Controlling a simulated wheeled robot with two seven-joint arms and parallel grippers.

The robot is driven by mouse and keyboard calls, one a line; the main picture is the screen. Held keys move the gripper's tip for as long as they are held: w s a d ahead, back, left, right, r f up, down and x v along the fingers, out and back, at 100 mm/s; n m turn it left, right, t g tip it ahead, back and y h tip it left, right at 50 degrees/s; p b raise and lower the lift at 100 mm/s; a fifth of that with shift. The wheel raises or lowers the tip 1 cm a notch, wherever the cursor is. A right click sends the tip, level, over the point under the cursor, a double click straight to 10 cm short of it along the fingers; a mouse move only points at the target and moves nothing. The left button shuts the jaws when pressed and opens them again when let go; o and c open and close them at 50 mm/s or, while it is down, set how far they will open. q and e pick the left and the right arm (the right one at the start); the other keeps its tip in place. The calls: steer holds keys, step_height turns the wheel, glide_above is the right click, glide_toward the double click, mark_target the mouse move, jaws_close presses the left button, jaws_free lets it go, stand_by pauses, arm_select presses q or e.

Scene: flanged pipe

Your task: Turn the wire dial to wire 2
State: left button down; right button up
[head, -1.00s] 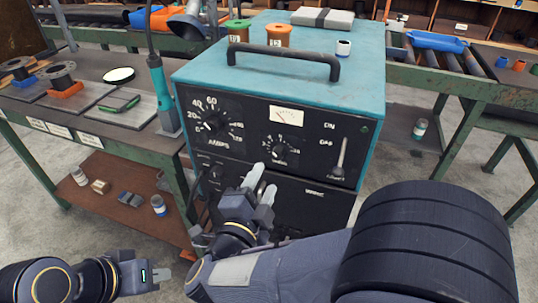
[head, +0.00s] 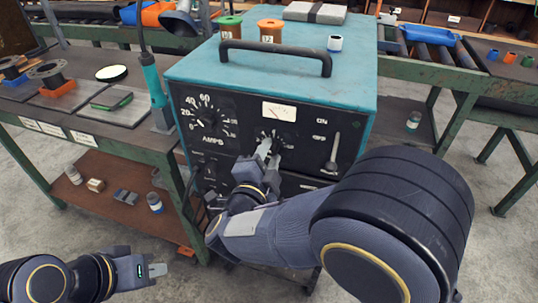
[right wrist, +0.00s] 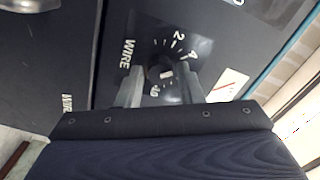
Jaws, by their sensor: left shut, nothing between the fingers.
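The wire dial (head: 271,135) is a small dark knob below the meter on the front of the teal welding machine. In the right wrist view the wire dial (right wrist: 163,72) has the label WIRE on the left and 2 and 4 at upper right. Which number it points to I cannot tell. My right gripper (head: 269,152) is at the dial. In the right wrist view its fingers (right wrist: 162,92) are apart, one on each side of the knob; contact is unclear. My left gripper (head: 158,270) is shut and empty at lower left, away from the machine.
The machine (head: 190,70) also carries an amps dial (head: 200,124) and a lever (head: 333,152). A workbench (head: 60,120) stands left, a roller conveyor (head: 440,60) at the back right.

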steer(key=c, duration=0.6)
steer(key=shift+c, duration=0.2)
steer(key=n+p, duration=0.2)
steer(key=n, duration=0.1)
steer(key=shift+r, duration=0.15)
steer(key=n+p, duration=0.2)
steer(key=n, duration=0.2)
steer(key=shift+n+p, duration=0.3)
steer(key=shift+p, duration=0.1)
steer(key=o, duration=1)
steer(key=shift+s+a, duration=0.1)
